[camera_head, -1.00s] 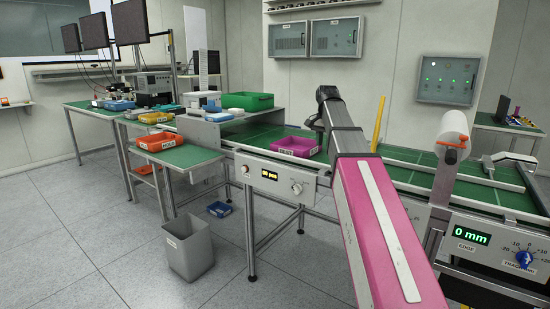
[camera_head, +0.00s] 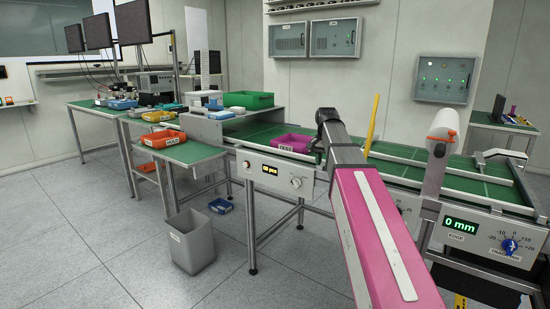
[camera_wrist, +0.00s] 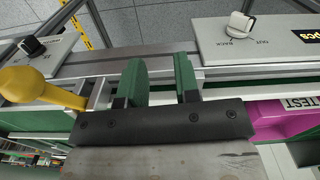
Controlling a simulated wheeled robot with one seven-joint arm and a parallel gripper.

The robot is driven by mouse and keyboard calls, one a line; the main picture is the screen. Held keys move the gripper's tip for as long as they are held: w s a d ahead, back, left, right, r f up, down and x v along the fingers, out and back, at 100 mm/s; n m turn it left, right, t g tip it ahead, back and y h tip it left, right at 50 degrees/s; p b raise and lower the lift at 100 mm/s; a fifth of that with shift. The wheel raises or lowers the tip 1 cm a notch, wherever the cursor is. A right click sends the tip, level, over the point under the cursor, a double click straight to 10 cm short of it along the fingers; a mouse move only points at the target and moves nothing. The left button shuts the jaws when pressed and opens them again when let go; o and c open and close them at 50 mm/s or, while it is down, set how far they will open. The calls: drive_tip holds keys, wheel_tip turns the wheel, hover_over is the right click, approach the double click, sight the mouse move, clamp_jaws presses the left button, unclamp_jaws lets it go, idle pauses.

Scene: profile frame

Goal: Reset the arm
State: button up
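My pink and grey arm reaches from the lower right of the head view over the green conveyor (camera_head: 240,133). My gripper is not visible in the head view, but the wrist view shows it (camera_wrist: 162,78). Its two green-faced fingers stand apart with a clear gap and nothing between them. They hang over the conveyor's metal edge, above the front panels. A magenta tray (camera_head: 293,143) lies on the conveyor left of my arm. A magenta tray labelled TEST (camera_wrist: 283,110) also shows right of the gripper, apart from the fingers.
A panel with a knob (camera_wrist: 241,23) is beyond the fingers. A yellow knob or handle (camera_wrist: 40,87) stands close on the left. A white roller (camera_head: 440,140) and yellow post (camera_head: 373,124) rise near my arm. A grey bin (camera_head: 190,243) stands on open floor.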

drive_tip(key=s+f+n, duration=0.2)
drive_tip(key=s+f, duration=0.4)
drive_tip(key=f, duration=0.6)
drive_tip(key=s+f+n, duration=0.2)
drive_tip(key=s+f, duration=0.5)
drive_tip(key=f, duration=0.5)
drive_tip(key=s+f+n, duration=0.2)
drive_tip(key=s+f, duration=0.5)
drive_tip(key=f, duration=0.5)
